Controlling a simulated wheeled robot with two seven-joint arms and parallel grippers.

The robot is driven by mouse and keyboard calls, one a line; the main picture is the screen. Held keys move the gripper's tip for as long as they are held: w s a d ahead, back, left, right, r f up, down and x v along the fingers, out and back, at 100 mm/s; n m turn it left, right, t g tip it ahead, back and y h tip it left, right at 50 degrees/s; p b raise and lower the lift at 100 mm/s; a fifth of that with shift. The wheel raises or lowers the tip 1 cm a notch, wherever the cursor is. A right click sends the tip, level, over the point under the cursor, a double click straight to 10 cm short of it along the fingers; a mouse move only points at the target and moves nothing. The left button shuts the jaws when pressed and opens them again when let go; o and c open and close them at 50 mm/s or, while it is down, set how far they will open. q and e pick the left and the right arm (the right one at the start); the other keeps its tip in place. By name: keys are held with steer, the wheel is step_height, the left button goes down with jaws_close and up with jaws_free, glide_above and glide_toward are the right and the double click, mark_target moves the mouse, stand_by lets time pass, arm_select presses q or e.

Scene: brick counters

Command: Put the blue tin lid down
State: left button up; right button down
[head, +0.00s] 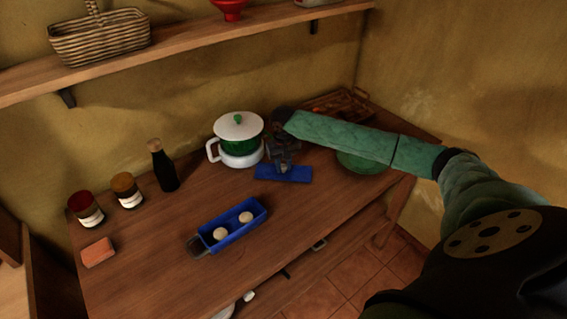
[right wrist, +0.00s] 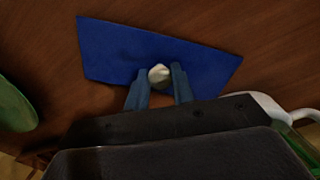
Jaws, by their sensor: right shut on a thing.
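The blue tin lid (head: 297,175) is a flat blue rectangle with a pale knob. It is at the wooden counter's right half, in front of the green and white pot. My right gripper (head: 283,168) is above it, shut on its knob. In the right wrist view the lid (right wrist: 120,50) lies under the two fingers (right wrist: 160,80), with the pale knob between them. I cannot tell whether the lid touches the counter. The open blue tin (head: 235,226) stands nearer the front with two round pale things in it. My left gripper is not in view.
The pot (head: 238,140) stands close behind the lid. A green bowl (head: 362,163) is to its right, partly under my arm. A dark bottle (head: 163,168), two jars (head: 127,190) and an orange block (head: 98,252) are at left. Bare counter lies between lid and tin.

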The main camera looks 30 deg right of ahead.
mark_target(284, 166)
stand_by(0.3)
steer(key=c, duration=1.5)
jaws_free()
steer(key=shift+f, duration=0.1)
steer(key=o, duration=0.3)
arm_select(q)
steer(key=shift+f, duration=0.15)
arm_select(e)
steer(key=shift+d, duration=0.1)
steer(key=shift+r, duration=0.35)
arm_select(q)
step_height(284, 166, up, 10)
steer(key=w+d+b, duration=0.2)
steer(key=b, duration=0.2)
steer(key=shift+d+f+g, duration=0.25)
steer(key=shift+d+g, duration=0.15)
arm_select(e)
steer(key=shift+r, duration=5.8)
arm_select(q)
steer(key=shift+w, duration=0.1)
